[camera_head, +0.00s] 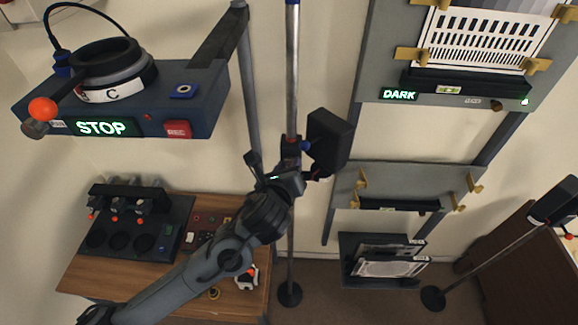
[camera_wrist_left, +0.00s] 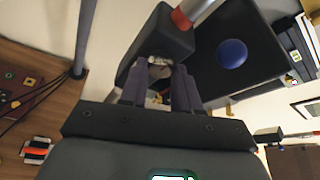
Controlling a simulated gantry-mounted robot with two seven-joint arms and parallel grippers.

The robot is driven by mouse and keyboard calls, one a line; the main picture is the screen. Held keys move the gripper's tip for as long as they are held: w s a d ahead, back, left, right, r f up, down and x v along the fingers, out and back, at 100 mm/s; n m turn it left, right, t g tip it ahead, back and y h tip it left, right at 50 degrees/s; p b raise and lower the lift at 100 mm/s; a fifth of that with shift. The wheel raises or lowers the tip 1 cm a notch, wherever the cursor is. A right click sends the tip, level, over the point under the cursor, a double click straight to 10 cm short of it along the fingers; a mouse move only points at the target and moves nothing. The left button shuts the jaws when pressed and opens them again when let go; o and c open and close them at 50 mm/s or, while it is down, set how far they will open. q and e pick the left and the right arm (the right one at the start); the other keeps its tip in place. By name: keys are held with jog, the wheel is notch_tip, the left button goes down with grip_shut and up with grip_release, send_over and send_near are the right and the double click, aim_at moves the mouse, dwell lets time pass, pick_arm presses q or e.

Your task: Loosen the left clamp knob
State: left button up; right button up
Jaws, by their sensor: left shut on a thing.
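The left clamp is a dark block (camera_wrist_left: 165,38) on the metal pole of the left stand (camera_head: 292,85), with a red collar (camera_wrist_left: 181,19) beside it in the left wrist view. My left gripper (camera_head: 291,170) is at the clamp, just below it in the head view. In the left wrist view its dark fingers (camera_wrist_left: 160,78) are closed around a small part at the clamp, the left clamp knob, which they mostly hide. A black lamp box (camera_head: 328,143) is mounted beside the clamp, and its blue round knob (camera_wrist_left: 232,53) shows in the wrist view. My right gripper is not in view.
A panel with a STOP display (camera_head: 101,128) and a lens ring hangs at upper left. A wooden bench (camera_head: 85,275) with a dark tray stands below. Grey frames with a DARK sign (camera_head: 398,94) are at the right. A second stand (camera_head: 433,298) leans at lower right.

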pick_arm(q)
jog(key=shift+a+f+n+h+b, duration=0.15)
jog(key=shift+n+h+b, duration=0.25)
jog(key=shift+n, duration=0.6)
jog(key=n+h+b, duration=0.1)
jog(key=n, duration=0.1)
jog(key=shift+f+n+t+h+b, duration=0.2)
jog(key=shift+n+t+h+b, duration=0.1)
jog(key=shift+t+h+b, duration=0.1)
jog(key=n+b, duration=0.2)
jog(key=n+t+h+b, duration=0.1)
jog(key=n+b, duration=0.1)
jog(key=shift+a+f+h, duration=0.1)
jog(key=shift+f+h, duration=0.1)
jog(key=shift+h, duration=0.1)
jog(key=n+t+b, duration=0.1)
jog(key=n, duration=0.1)
jog(key=n+b, duration=0.2)
jog(key=shift+t+h, duration=0.3)
jog(key=shift+t, duration=0.1)
jog(key=shift+r+n, duration=0.1)
jog(key=shift+n, duration=0.3)
jog(key=o, duration=1.1)
jog(key=shift+c, duration=0.2)
